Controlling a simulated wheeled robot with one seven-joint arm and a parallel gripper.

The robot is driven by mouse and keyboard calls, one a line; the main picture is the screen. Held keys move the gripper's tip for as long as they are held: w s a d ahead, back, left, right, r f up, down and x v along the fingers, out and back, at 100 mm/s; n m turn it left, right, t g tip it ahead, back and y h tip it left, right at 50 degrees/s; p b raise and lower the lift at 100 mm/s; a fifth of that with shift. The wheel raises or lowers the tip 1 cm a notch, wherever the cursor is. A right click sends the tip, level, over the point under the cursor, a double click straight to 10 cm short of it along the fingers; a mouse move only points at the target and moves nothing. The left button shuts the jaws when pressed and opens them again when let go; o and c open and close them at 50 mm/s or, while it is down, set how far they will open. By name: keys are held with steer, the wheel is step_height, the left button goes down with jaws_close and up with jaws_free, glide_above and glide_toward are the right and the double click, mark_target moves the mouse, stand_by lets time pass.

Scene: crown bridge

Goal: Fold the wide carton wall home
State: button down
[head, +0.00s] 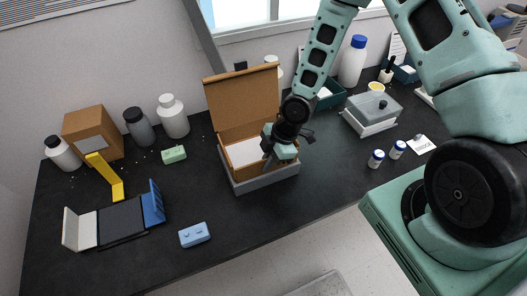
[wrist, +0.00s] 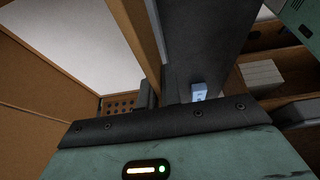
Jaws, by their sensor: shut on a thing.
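The brown carton (head: 232,158) stands in a grey tray (head: 262,184) near the middle of the dark table. Its broad back panel (head: 243,100) stands up, leaning slightly back. A white sheet or lining shows inside the carton. My gripper (head: 275,153) is low at the carton's front right. In the wrist view its fingers (wrist: 161,95) are shut on the edge of a brown carton wall (wrist: 141,42), with white surface to the left and dark tabletop to the right. The fingers hide part of that wall, and I cannot tell its exact tilt.
A blue block (head: 194,235) lies at the front left, beside a dark folding stand (head: 120,222) and a yellow bent piece (head: 105,175). Bottles and a closed brown box (head: 92,135) stand at the back left. A grey lidded box (head: 371,112) and two vials are on the right.

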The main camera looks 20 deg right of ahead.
stand_by(0.4)
steer(key=c, duration=1.6)
jaws_free()
steer(key=shift+d+r, duration=0.15)
steer(key=shift+r, duration=0.15)
steer(key=p+v, duration=0.1)
steer(key=v, duration=1.5)
steer(key=shift+d+r, duration=0.15)
steer(key=shift+r, duration=0.15)
